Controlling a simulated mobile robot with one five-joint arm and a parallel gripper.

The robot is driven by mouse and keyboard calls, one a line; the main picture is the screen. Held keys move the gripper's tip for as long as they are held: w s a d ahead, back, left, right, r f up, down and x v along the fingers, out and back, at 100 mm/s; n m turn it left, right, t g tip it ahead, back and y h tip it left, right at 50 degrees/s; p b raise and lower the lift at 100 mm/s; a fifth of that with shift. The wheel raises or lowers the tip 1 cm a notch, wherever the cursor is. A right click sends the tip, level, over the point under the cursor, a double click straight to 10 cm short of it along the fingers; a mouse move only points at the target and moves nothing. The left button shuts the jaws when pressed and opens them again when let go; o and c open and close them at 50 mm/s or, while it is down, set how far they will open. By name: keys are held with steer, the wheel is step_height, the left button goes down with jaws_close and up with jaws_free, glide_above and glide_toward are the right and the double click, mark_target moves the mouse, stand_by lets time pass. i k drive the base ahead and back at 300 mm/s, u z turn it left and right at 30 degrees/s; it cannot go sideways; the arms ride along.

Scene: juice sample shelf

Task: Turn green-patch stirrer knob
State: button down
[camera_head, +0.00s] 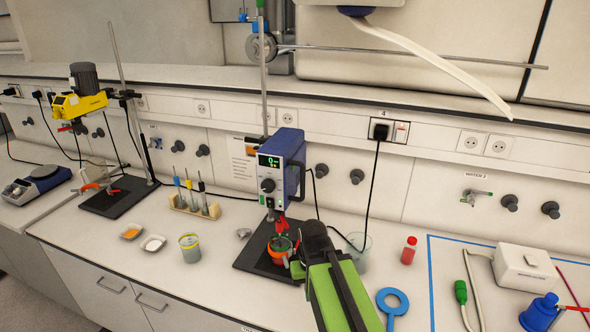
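A blue and white overhead stirrer (282,160) hangs on an upright rod, with a lit display reading about 0. Its dark round knob (268,185) is on the front face below the display.
Below the stirrer, an orange-ringed vessel (279,247) stands on a black base plate (250,262). A glass beaker (357,252) and red-capped bottle (409,250) stand right of my arm. A yellow stirrer (80,104) is far left. A pipette rack (195,206) stands between the stirrers.

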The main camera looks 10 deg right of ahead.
mark_target(268, 186)
steer(key=u, duration=0.9)
steer(key=k, duration=1.35)
steer(key=u, duration=0.6)
steer(key=i, duration=0.95)
